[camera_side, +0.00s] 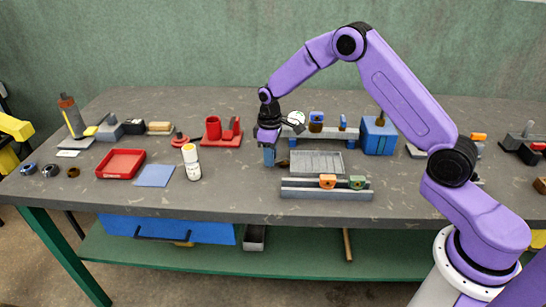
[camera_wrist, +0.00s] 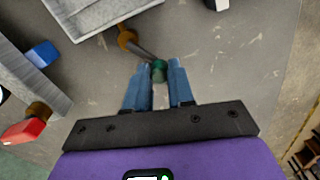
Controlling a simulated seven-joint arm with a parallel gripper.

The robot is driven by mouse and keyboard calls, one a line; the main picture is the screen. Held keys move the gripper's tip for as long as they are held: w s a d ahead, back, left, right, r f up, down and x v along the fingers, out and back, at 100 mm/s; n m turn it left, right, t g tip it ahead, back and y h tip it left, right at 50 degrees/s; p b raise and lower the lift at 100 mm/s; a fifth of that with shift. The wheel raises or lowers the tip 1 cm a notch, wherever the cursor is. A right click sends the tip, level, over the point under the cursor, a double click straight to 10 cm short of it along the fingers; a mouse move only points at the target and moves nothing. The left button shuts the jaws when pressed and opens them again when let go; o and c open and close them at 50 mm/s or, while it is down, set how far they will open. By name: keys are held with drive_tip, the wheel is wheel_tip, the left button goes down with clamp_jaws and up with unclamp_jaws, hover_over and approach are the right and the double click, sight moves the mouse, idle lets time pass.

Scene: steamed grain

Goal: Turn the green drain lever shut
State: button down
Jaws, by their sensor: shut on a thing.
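The green drain lever's knob (camera_wrist: 158,70) shows between my blue fingertips in the wrist view. A dark stem (camera_wrist: 143,51) runs from it up and left to a brass-coloured fitting (camera_wrist: 127,36) beside a grey tray (camera_wrist: 98,27). My gripper (camera_wrist: 159,72) is shut on the knob, with a finger on each side. In the side view my gripper (camera_side: 269,157) points down near the table, just left of the grey ridged tray (camera_side: 317,170). The fingers hide the green knob there.
A white bottle (camera_side: 191,163) stands to the left.

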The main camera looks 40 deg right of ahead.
drive_tip(key=m, duration=0.1)
drive_tip(key=w+m, duration=0.1)
drive_tip(key=m, duration=0.1)
drive_tip(key=shift+w+d+m, duration=0.2)
drive_tip(key=shift+m, duration=0.1)
drive_tip(key=shift+w+d+m, duration=0.2)
drive_tip(key=shift+w+m, duration=0.1)
drive_tip(key=shift+m, duration=0.5)
drive_tip(key=shift+w+d+m, duration=0.2)
drive_tip(key=shift+w+m, duration=0.05)
drive_tip(key=shift+m, duration=0.55)
drive_tip(key=c, duration=1)
unclamp_jaws()
drive_tip(key=shift+o, duration=0.2)
drive_tip(key=shift+r, duration=0.1)
wheel_tip(320, 180, up, 17)
drive_tip(key=shift+r, duration=0.15)
